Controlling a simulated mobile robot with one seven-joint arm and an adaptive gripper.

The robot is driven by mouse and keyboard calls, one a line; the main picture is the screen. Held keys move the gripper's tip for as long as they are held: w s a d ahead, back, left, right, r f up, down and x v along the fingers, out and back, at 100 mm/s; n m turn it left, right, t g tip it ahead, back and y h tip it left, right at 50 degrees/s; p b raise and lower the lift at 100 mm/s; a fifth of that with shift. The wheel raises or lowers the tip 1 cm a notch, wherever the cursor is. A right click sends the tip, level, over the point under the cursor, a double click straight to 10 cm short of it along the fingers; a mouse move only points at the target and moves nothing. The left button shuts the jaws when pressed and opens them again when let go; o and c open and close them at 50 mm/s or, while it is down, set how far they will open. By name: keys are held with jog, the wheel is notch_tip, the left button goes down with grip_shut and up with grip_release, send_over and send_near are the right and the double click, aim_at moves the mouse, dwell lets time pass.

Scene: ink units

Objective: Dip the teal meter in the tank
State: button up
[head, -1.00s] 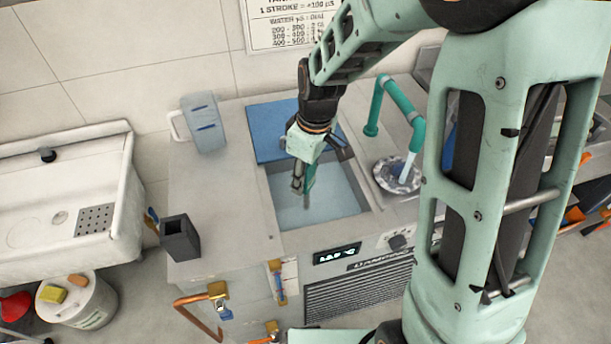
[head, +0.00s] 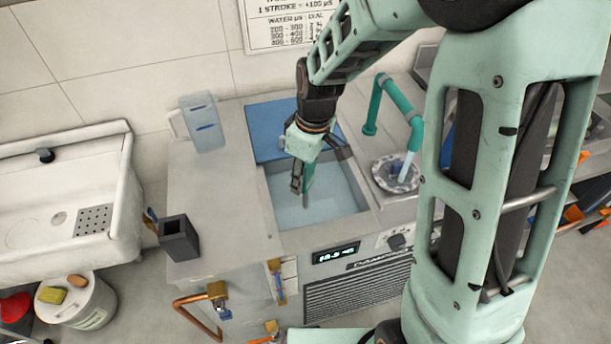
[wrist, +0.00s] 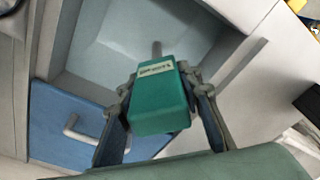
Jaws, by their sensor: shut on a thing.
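The teal meter (wrist: 160,98) is a small box with a pale label and a thin grey probe at its far end. My gripper (wrist: 156,88) is shut on it, one finger on each side. In the head view my gripper (head: 302,178) hangs over the tank (head: 335,190), a square basin of pale blue water. The meter (head: 309,178) shows there as a teal strip between the fingers, its probe pointing down toward the water. I cannot tell whether the probe tip touches the water.
A blue lid (head: 265,125) lies behind the tank. A clear jug (head: 204,122) and dark square holder (head: 178,238) stand to the left. A teal pipe (head: 416,135) runs water into a round drain (head: 396,174) at right. A display (head: 336,253) is on the front.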

jog(key=shift+r, duration=0.1)
notch_tip(320, 180, up, 12)
jog(key=p, duration=0.9)
jog(key=shift+r, duration=0.25)
jog(key=shift+f, duration=0.15)
dwell(0.4)
